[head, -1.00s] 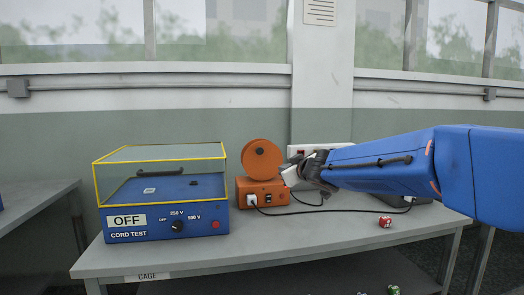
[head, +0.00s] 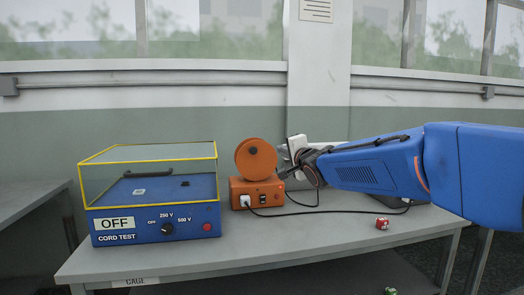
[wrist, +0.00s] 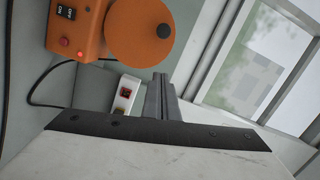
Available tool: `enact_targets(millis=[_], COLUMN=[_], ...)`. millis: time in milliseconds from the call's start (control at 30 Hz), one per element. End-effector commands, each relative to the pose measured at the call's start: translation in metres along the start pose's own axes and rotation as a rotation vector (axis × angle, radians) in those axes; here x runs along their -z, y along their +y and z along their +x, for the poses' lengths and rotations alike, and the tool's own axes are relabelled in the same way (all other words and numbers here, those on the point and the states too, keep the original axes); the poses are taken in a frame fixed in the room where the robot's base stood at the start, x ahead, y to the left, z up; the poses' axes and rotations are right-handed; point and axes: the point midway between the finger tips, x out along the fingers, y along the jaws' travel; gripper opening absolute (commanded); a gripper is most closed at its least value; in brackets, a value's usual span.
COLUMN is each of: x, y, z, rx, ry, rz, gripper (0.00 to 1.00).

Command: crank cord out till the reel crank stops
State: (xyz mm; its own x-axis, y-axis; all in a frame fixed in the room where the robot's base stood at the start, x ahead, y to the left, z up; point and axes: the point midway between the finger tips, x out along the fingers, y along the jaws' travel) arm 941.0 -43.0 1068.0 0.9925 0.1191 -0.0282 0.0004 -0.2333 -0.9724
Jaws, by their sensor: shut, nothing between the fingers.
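The orange reel (head: 256,160) stands upright on an orange box (head: 257,192) with switches, near the middle of the bench. A black cord (head: 330,211) runs from a white plug at the box's front, rightward over the bench. My gripper (head: 281,176) is just right of the reel, shut and empty.
A blue cord tester (head: 150,222) with a shut, yellow-edged clear cover stands left, its sign reading OFF. A white socket strip (wrist: 125,93) with a red switch is behind my gripper. A small red object (head: 382,223) lies at right. The front bench top is clear.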

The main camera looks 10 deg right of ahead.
Motion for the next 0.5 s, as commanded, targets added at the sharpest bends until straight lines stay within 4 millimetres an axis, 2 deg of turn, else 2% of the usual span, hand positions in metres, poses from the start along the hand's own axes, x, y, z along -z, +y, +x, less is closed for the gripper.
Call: enact_targets(millis=[500], x=[-0.001], y=[0.001], z=[0.081], rx=[-0.001], ry=[-0.002], rz=[-0.004], gripper=[0.00])
